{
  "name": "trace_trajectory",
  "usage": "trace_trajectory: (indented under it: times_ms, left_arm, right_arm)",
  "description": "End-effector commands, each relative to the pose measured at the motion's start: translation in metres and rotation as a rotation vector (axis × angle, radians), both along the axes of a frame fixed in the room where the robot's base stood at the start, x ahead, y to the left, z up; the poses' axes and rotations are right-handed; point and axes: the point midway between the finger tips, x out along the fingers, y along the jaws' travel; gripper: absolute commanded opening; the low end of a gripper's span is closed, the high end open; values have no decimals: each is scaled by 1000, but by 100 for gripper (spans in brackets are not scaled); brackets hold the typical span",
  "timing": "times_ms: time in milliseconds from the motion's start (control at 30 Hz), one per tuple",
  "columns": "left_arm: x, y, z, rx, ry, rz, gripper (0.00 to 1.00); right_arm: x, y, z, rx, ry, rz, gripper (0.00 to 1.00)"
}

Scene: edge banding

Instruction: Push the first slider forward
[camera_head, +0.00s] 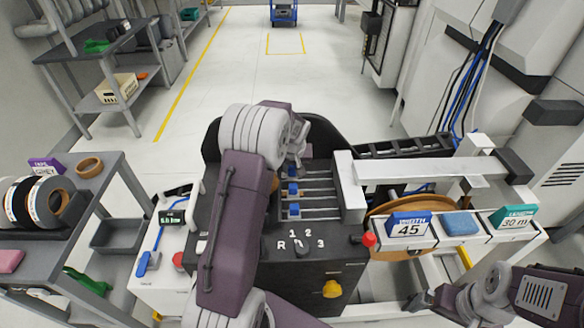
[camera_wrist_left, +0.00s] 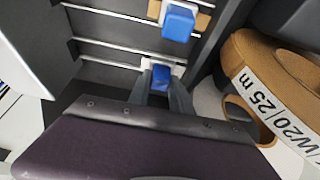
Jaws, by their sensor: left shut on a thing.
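The black panel has several metal rails (camera_head: 318,192) with blue sliders. In the head view, blue sliders (camera_head: 293,189) and (camera_head: 294,209) show on the lower rails. My left arm reaches over the panel's left side, and its gripper is largely hidden there behind the wrist. In the left wrist view, my left gripper (camera_wrist_left: 162,88) is shut on a blue slider (camera_wrist_left: 161,76), with a finger on either side. Another blue slider (camera_wrist_left: 179,22) sits on a rail beyond it. My right gripper (camera_head: 424,300) is low at the right, its jaw opening unclear.
A brown tape roll (camera_wrist_left: 265,70) lies close to the right of the left gripper. A shelf with tape rolls (camera_head: 45,203) is at the left.

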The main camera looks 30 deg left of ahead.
Motion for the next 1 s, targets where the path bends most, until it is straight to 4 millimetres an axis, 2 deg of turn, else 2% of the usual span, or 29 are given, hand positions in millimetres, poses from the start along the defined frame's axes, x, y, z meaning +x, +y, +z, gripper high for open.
trace_trajectory:
  times_ms: [533, 833, 1000]
  left_arm:
    - [2, -3, 0, 0, -1, -1, 0]
    - [37, -60, 1, 0, -1, -6, 0]
    - [48, -78, 0, 0, -1, -1, 0]
  right_arm:
    - [0, 0, 0, 0, 0, 0, 100]
    - [0, 0, 0, 0, 0, 0, 100]
    - [0, 0, 2, 0, 0, 0, 100]
